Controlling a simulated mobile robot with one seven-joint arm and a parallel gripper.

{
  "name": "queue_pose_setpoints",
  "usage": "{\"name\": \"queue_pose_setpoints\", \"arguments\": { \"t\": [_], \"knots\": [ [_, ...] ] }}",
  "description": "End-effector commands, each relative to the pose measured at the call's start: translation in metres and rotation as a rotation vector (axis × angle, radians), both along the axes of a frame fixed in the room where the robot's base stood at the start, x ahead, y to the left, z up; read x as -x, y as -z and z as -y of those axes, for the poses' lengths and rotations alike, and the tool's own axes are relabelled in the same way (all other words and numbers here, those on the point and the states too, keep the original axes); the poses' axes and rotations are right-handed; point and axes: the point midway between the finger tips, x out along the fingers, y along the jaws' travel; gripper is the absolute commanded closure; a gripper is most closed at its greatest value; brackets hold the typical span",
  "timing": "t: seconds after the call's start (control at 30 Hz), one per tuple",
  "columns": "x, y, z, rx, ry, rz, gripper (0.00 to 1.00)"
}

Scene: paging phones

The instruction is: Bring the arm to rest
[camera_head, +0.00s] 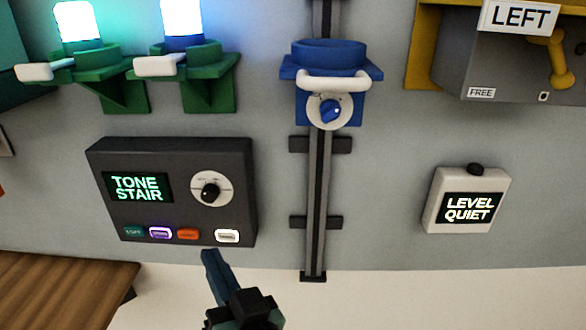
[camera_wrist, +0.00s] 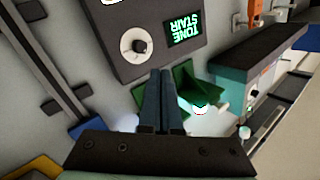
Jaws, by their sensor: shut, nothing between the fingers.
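My gripper (camera_head: 208,256) is at the bottom of the head view, just below the lower edge of a dark wall panel. In the wrist view my gripper (camera_wrist: 161,76) shows its two blue fingers side by side, shut and empty. The panel (camera_head: 236,165) has a lit screen (camera_head: 137,187) reading "TONE STAIR", a dial (camera_head: 211,191) and a row of small buttons. The panel also shows upside down in the wrist view (camera_wrist: 110,62), beyond the fingertips. I cannot tell whether the fingertips touch it.
A vertical rail (camera_head: 319,200) carries a blue cup-shaped holder (camera_head: 330,60). Green brackets (camera_head: 205,75) with glowing lights are at upper left. A grey box labelled "LEFT" (camera_head: 500,60) is at upper right, above a white "LEVEL QUIET" unit (camera_head: 432,210). A wooden surface (camera_head: 60,290) is at lower left.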

Motion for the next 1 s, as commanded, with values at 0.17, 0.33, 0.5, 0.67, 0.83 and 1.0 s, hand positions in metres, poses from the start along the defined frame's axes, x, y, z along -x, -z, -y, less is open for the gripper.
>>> {"name": "queue_pose_setpoints", "arguments": {
  "t": [0.17,0.33,0.5,0.67,0.83,1.0],
  "knots": [
    [-0.014,-0.111,0.029,0.069,0.173,0.256,1.00],
    [0.008,-0.231,0.066,0.107,0.386,0.541,1.00],
    [0.051,-0.312,0.092,0.112,0.553,0.759,1.00],
    [0.077,-0.345,0.104,0.108,0.630,0.858,1.00],
    [0.082,-0.351,0.106,0.107,0.646,0.876,1.00],
    [0.081,-0.350,0.106,0.107,0.646,0.874,1.00]
  ]
}}
